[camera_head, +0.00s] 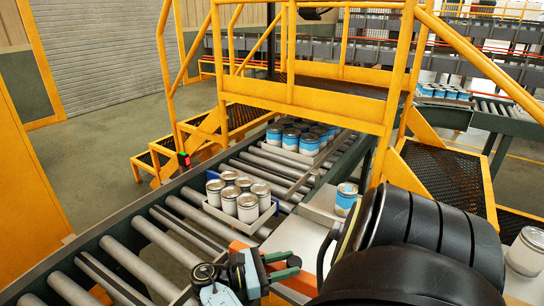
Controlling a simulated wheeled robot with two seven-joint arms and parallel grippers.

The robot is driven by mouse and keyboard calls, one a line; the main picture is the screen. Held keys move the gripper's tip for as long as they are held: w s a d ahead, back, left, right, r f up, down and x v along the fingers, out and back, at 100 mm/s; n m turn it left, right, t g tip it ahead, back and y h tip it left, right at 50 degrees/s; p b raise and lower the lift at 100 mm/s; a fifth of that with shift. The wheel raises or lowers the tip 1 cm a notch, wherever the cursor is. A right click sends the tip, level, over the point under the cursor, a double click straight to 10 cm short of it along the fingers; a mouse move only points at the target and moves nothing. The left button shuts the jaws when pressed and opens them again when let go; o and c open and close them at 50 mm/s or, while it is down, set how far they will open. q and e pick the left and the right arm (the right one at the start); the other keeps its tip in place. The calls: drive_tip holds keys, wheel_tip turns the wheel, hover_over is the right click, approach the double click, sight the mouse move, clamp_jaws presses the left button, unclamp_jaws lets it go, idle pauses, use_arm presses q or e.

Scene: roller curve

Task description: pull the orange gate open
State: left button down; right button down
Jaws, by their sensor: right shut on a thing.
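The orange gate (239,246) shows in the head view at the bottom centre, beside the roller conveyor's near edge. It is a flat orange piece, partly hidden by my right gripper and arm. My right gripper (279,265), with green fingertips, is at the gate and shut on it. The exact grip point is hard to see. My left gripper is not in view.
A roller conveyor (182,207) runs diagonally. On it are a tray (238,222) of plain cans and a farther tray (299,155) of blue-banded cans. A blue-banded can (346,199) stands on a grey surface near my black arm. A yellow stair bridge (303,97) crosses behind.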

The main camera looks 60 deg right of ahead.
drive_tip(key=shift+a, duration=0.2)
drive_tip(key=shift+f, duration=0.1)
drive_tip(key=c, duration=0.9)
unclamp_jaws()
drive_tip(key=b+v, duration=0.3)
drive_tip(key=v, duration=1)
drive_tip(key=shift+w, duration=0.25)
